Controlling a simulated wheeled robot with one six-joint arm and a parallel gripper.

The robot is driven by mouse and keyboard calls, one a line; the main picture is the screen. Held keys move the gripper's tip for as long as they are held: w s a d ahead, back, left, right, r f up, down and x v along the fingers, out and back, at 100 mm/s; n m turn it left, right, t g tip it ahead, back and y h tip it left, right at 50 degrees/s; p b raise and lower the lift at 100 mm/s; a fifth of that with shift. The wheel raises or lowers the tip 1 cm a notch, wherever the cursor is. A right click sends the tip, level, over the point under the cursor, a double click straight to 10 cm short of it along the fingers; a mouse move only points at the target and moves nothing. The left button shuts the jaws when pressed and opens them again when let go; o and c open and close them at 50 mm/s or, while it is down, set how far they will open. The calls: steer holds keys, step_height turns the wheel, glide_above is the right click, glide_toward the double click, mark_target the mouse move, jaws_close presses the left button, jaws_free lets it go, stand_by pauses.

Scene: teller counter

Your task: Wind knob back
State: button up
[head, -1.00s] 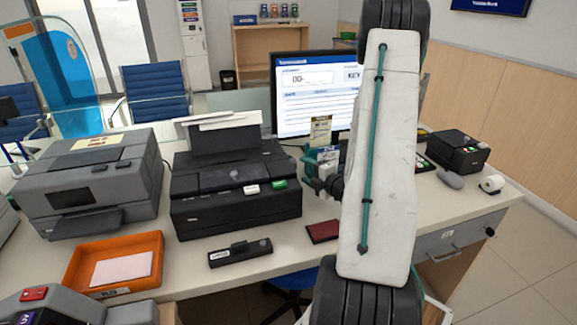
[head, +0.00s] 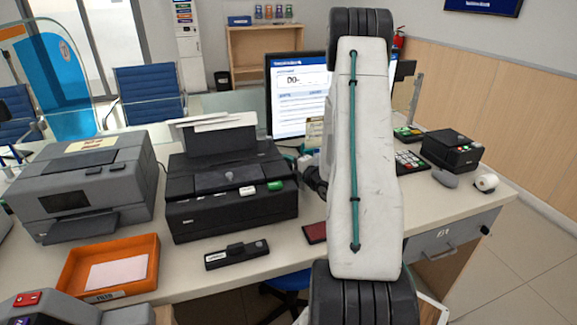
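A small round black knob (head: 485,229) sits on the grey drawer front (head: 450,236) at the right end of the counter, beside the drawer's handle. The black printer (head: 235,210) left of my arm has a dark raised piece on its top; whether that is a knob I cannot tell. My white arm link stands upright in the middle of the head view and hides part of the counter. A dark part of my arm's far end shows left of the link, near the printer's right side. My gripper's fingers are hidden, so what they touch or hold cannot be seen.
A monitor (head: 298,92) stands behind my arm. A grey printer (head: 85,180), an orange tray (head: 150,268) and a black stapler-like device (head: 237,255) are on the left. A keypad (head: 410,161) and a black terminal (head: 452,150) are on the right.

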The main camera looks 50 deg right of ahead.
steer(key=shift+g, duration=0.3)
steer(key=m+g+y, duration=0.1)
steer(key=g, duration=0.2)
steer(key=shift+r, duration=0.15)
steer(key=shift+m+g+y, duration=0.5)
steer(key=shift+g+y, duration=0.2)
steer(key=shift+g, duration=0.8)
steer(key=o, duration=1)
